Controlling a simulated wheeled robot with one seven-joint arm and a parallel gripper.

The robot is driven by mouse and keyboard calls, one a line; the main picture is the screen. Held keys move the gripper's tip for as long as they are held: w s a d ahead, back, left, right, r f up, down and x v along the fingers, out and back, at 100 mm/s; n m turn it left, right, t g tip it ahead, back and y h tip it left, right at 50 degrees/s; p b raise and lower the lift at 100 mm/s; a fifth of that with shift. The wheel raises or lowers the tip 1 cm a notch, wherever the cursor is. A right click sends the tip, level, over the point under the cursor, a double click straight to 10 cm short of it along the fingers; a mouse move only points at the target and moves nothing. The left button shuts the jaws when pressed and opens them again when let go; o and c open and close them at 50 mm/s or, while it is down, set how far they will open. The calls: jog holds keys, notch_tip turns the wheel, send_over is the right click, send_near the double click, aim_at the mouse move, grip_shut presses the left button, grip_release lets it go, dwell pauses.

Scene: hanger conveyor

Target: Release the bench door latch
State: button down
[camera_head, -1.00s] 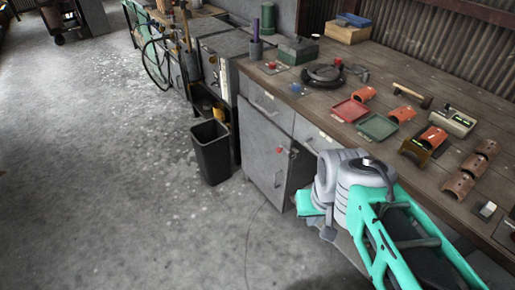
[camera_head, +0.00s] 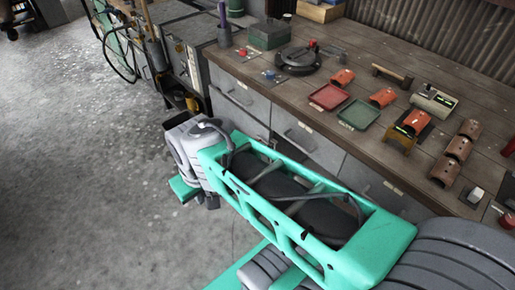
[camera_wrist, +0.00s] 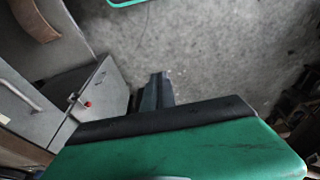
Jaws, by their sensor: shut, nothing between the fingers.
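The bench door (camera_wrist: 100,100) stands at left in the wrist view, a grey panel with a small red-knobbed latch (camera_wrist: 87,104) near its edge. My gripper (camera_wrist: 156,82) shows in the wrist view as dark fingers close together, beyond the green hand body. The fingers are right of the latch in the picture, apart from it, with nothing between them. In the head view my arm covers the door and latch, and I cannot make out the fingertips.
The wooden bench top (camera_head: 350,65) carries a red tray (camera_head: 330,97), a green tray (camera_head: 358,115) and several orange curved parts. Grey drawers (camera_head: 308,142) with bar handles line its front. The concrete floor (camera_head: 80,180) at left is open.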

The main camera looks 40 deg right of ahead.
jog(key=w+d+f+m+t+y+b, duration=0.1)
jog(key=w+d+f+m+b, duration=0.1)
jog(key=w+d+f+b, duration=0.3)
jog(key=w+d+f+m+t+y+b, duration=0.2)
jog(key=d+f+m, duration=0.15)
jog(key=f, duration=0.45)
jog(key=w+d+f+m+t+y+b, duration=0.1)
jog(key=w+d+f+b, duration=0.3)
jog(key=f, duration=0.2)
jog(key=s+d+f+m+t+h+b, duration=0.2)
jog(key=d+m+t, duration=0.3)
jog(key=d, duration=0.6)
jog(key=s+d+f+m+t+h+b, duration=0.3)
jog(key=d+m, duration=0.4)
jog(key=d, duration=0.5)
jog(key=shift+s+f+m+t+b, duration=0.3)
jog(key=shift+s+t+b, duration=0.25)
jog(key=shift+s+t, duration=0.4)
jog(key=w+d+b, duration=0.1)
jog(key=w+b, duration=0.1)
jog(key=w, duration=1.2)
jog(key=shift+f, duration=0.45)
